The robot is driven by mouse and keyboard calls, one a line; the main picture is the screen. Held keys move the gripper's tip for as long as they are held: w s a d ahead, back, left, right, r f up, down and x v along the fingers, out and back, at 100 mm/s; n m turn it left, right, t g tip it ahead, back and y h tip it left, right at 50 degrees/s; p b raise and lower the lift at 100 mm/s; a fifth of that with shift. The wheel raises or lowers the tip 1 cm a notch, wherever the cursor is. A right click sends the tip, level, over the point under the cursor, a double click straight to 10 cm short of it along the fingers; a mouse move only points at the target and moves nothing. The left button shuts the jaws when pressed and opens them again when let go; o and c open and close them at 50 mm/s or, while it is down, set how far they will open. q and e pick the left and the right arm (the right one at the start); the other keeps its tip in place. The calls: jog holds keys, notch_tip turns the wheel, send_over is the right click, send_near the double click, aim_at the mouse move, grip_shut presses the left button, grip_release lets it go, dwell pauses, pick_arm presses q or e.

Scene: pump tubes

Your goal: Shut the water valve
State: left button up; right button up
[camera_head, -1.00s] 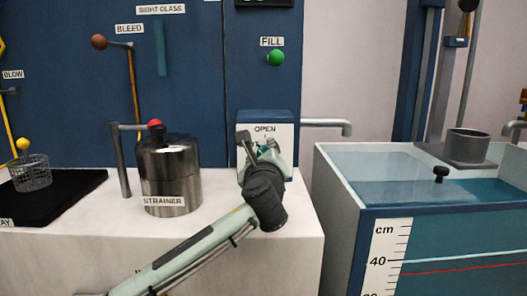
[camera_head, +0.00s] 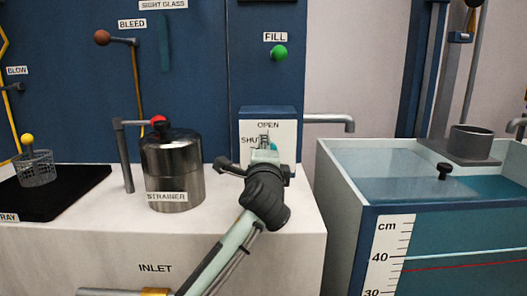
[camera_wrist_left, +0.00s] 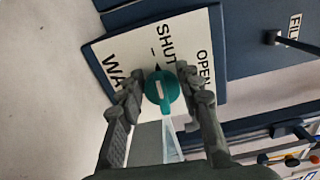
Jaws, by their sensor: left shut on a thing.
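The water valve has a round teal knob (camera_wrist_left: 158,97) with a pale stripe, on a white panel (camera_wrist_left: 113,52) lettered SHUT, OPEN and a partly hidden word starting WA. In the wrist view a small dark pointer at the knob's edge faces the SHUT mark. My left gripper (camera_wrist_left: 161,79) is shut on the knob, one finger on each side. In the head view the panel (camera_head: 284,150) stands behind the left gripper (camera_head: 264,144), which hides most of the knob. My right gripper is not in view.
A steel strainer (camera_head: 172,180) with a red-knobbed lever stands left of the valve. A wire basket (camera_head: 37,170) sits on a black tray (camera_head: 75,187) at far left. A water tank (camera_head: 350,185) stands right, under a grey spout (camera_head: 330,119). A green FILL knob (camera_head: 279,53) is above.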

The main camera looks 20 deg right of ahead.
pick_arm(q)
jog(key=shift+f+n, duration=0.1)
jog(key=shift+n, duration=0.4)
jog(key=o, duration=1.2)
jog(key=shift+c, duration=0.2)
jog(key=shift+s, duration=0.1)
jog(key=v, duration=1.2)
